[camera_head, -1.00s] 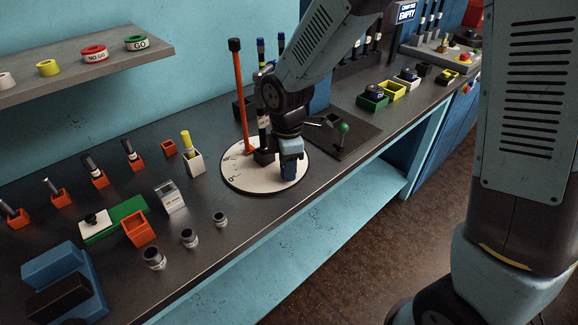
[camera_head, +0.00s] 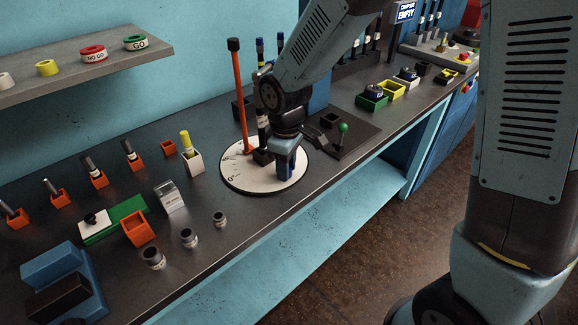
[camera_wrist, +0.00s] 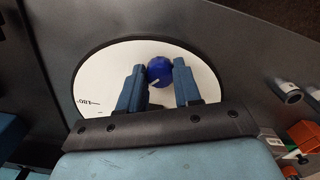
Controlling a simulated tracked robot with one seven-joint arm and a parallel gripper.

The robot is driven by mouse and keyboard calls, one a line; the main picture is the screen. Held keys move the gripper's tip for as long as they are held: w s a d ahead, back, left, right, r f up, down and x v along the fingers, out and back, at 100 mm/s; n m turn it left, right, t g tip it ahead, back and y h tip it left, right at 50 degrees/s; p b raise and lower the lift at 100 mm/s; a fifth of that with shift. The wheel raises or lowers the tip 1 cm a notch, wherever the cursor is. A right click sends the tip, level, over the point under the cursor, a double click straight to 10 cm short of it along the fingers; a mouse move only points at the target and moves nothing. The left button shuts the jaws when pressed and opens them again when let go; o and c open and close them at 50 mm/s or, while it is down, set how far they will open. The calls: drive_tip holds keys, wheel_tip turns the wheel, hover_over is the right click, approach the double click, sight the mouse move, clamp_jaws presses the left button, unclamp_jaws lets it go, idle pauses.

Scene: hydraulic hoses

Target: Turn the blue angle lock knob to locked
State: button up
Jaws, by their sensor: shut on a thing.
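The blue angle lock knob (camera_wrist: 159,70) sits on a round white dial plate with a dark rim (camera_wrist: 110,62). A pale pointer mark shows on the knob. In the wrist view my gripper (camera_wrist: 159,76) has its two blue fingers on either side of the knob, shut on it. In the head view my gripper (camera_head: 284,168) reaches down to the right part of the dial plate (camera_head: 240,178), and its fingers mostly hide the knob. Whether the knob stands at locked cannot be read.
An orange upright lever (camera_head: 240,100) with a black top stands at the plate's back left, close to my arm. A dark base with a green-knobbed lever (camera_head: 342,128) is just right. Small orange holders (camera_head: 140,229) and fittings (camera_head: 189,237) stand left. The bench's front edge is near.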

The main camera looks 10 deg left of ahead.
drive_tip(key=m, duration=0.5)
drive_tip(key=shift+a+m, duration=0.2)
drive_tip(key=shift+m, duration=0.1)
drive_tip(key=shift+r+m, duration=0.1)
drive_tip(key=shift+m, duration=2)
drive_tip(key=shift+w, duration=0.1)
drive_tip(key=o, duration=0.7)
drive_tip(key=shift+c, duration=0.2)
drive_tip(key=o, duration=0.4)
drive_tip(key=shift+d, duration=0.1)
wheel_tip(320, 180, up, 14)
drive_tip(key=shift+f, duration=0.2)
